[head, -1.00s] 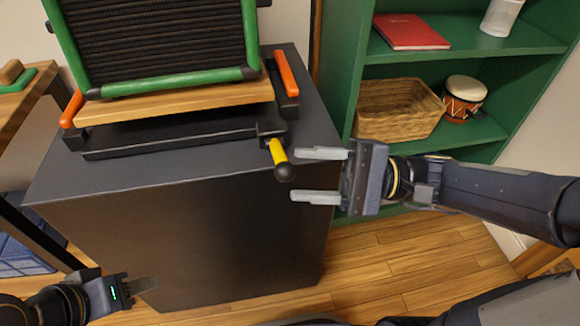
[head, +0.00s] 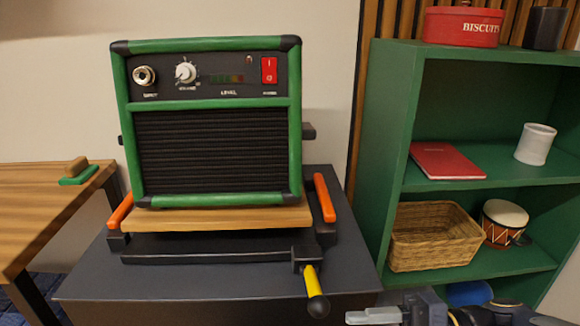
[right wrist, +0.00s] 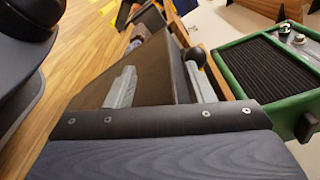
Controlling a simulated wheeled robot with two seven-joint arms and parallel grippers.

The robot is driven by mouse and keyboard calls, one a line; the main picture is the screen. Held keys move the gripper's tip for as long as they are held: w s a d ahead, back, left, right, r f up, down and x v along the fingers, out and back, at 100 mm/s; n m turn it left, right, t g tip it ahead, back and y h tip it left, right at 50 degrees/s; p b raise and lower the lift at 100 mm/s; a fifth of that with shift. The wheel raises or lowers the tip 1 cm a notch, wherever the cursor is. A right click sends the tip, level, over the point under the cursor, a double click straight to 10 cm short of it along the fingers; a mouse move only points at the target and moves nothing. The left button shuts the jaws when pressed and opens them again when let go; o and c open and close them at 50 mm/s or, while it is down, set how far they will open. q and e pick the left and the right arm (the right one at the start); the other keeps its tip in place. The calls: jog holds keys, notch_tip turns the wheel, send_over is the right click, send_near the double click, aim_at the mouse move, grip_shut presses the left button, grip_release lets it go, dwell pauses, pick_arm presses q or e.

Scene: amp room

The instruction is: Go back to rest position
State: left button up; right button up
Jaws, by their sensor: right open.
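My right gripper (head: 375,317) shows at the bottom edge of the head view, right of the yellow lever (head: 316,291) and apart from it. In the right wrist view its two fingers (right wrist: 163,86) stand apart with nothing between them. The lever's dark knob (right wrist: 196,57) shows there beside the far finger. The lever belongs to a black stand with orange handles (head: 324,198). A green-framed amplifier (head: 215,155) sits upright on the wooden board (head: 250,218) of this stand. My left gripper is outside both current views.
The dark cabinet (head: 90,285) carries the stand. A green shelf (head: 385,150) at right holds a red book (head: 446,160), a white cup (head: 535,144), a wicker basket (head: 434,236), a drum (head: 504,222) and a biscuit tin (head: 463,26). A wooden table (head: 40,205) stands at left.

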jog(key=s+d+f+n+h, duration=0.2)
jog(key=s+f+n+h, duration=0.1)
jog(key=s+f+h, duration=0.4)
jog(key=w+d+f+n+t+h, duration=0.2)
jog(key=w+d+f+t+h, duration=0.1)
jog(key=d+t+h, duration=0.3)
notch_tip(320, 180, up, 36)
jog(key=g+p, duration=0.1)
jog(key=p, duration=3.5)
jog(key=shift+g+h, duration=0.3)
jog(key=shift+h, duration=0.1)
jog(key=shift+f, duration=0.1)
